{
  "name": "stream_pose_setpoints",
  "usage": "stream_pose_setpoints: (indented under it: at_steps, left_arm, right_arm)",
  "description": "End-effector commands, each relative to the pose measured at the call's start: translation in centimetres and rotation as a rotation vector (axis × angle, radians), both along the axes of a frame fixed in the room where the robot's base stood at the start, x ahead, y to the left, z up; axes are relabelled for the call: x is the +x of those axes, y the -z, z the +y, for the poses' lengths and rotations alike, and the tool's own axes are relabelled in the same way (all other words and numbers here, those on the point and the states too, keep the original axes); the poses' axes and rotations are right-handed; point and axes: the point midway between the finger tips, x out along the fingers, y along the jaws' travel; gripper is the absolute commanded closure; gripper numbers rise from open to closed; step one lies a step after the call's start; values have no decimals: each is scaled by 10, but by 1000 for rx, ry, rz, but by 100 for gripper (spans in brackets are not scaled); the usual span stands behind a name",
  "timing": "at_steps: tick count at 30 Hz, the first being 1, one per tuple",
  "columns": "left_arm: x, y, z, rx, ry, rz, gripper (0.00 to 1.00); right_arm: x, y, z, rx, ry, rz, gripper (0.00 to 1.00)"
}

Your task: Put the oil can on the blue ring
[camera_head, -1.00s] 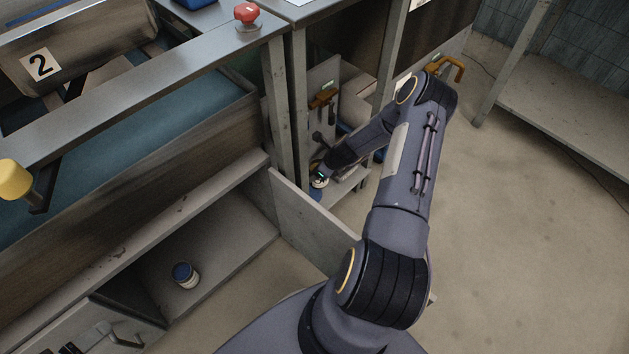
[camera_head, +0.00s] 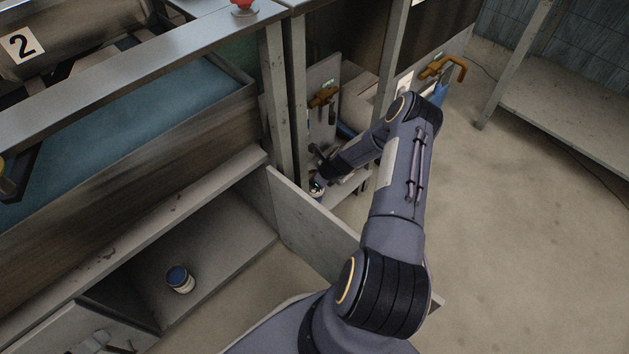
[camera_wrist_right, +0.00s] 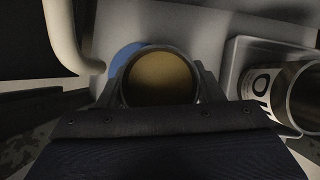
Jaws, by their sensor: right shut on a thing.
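My right gripper (camera_wrist_right: 160,92) is shut on a round can (camera_wrist_right: 162,78), which I take to be the oil can; its brownish top faces the wrist camera. The blue ring (camera_wrist_right: 124,56) shows as a blue patch just behind the can's upper left edge. The can covers the rest of it, so I cannot tell whether the can touches it. In the head view my right gripper (camera_head: 317,186) is low beside the rack post, mostly hidden by its own arm. My left gripper is not in view.
A second can with a black-and-white label (camera_wrist_right: 262,92) lies in a grey tray (camera_wrist_right: 236,62) to the right. A pale curved pipe (camera_wrist_right: 66,42) is at the upper left. A blue-lidded jar (camera_head: 180,279) stands in the lower left compartment, with a board (camera_head: 310,220) between.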

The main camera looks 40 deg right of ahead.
Motion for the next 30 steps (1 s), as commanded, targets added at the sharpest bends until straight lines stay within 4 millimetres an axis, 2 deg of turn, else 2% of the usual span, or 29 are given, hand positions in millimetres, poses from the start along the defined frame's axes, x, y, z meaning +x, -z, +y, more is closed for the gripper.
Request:
stream_pose_setpoints:
  at_steps: [1,2,6,17,20,30]
  left_arm:
    - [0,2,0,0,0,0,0]
    - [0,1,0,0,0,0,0]
    - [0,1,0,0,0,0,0]
    - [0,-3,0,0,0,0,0]
    - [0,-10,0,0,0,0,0]
    - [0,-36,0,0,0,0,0]
  right_arm:
    - [0,2,0,0,-1,-1,76]
    - [0,1,0,0,0,0,36]
    - [0,1,0,0,0,0,18]
    - [-2,-5,-1,0,1,0,18]
    - [-8,-18,-4,-1,3,0,18]
    - [-42,-81,-13,0,1,0,18]
